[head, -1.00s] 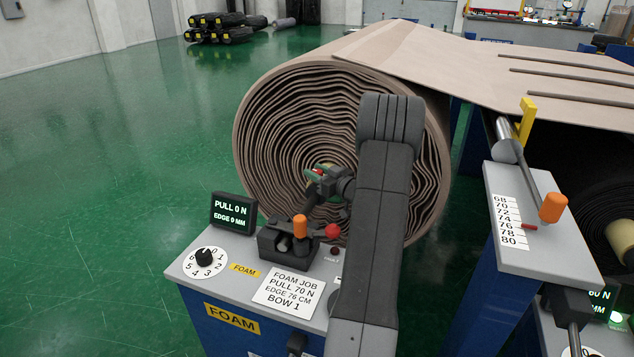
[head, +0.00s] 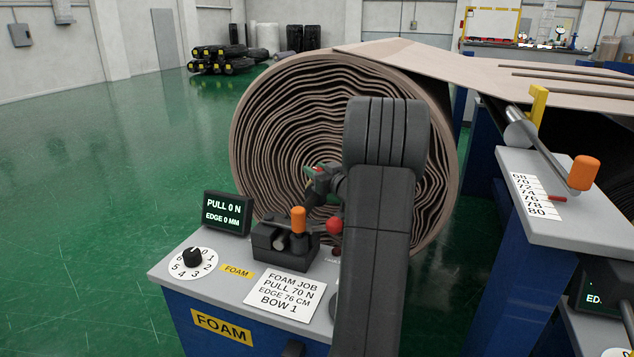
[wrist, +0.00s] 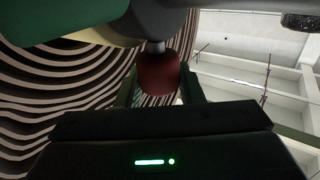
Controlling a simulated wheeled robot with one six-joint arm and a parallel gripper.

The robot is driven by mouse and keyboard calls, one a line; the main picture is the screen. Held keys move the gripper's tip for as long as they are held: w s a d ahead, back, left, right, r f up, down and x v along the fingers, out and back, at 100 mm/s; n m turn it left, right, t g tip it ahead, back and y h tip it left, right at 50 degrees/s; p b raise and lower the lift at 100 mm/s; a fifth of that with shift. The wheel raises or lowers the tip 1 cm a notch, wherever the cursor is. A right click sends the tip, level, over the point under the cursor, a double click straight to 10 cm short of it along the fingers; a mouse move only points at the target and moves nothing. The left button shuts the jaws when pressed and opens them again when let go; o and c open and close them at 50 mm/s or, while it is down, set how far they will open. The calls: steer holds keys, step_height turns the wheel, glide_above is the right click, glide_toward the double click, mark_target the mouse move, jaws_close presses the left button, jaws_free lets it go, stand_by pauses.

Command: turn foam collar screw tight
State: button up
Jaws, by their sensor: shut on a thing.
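The collar's screw has a dark red knob (wrist: 158,74) on a short grey shank, seen in the middle of the wrist view. My gripper (wrist: 160,88) has a finger on each side of this knob and is shut on it. In the head view my gripper (head: 327,182) is at the core of the foam roll (head: 275,130), where small bits of red and green show. Part of the green and grey collar (wrist: 70,25) fills the upper left of the wrist view. How tight the screw sits cannot be seen.
A scale post (head: 560,235) stands right. Floor at left is clear.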

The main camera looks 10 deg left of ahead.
steer(key=shift+m+t+h+b, duration=0.7)
steer(key=shift+h+b, duration=0.1)
steer(key=shift+b, duration=3.25)
steer(key=shift+r+b, duration=0.2)
steer(key=shift+b, duration=0.5)
steer(key=o, duration=1)
steer(key=shift+c, duration=0.2)
steer(key=shift+f, duration=0.1)
steer(key=shift+s+d, duration=0.2)
steer(key=v, duration=0.7)
steer(key=shift+b, duration=0.45)
steer(key=shift+a, duration=0.1)
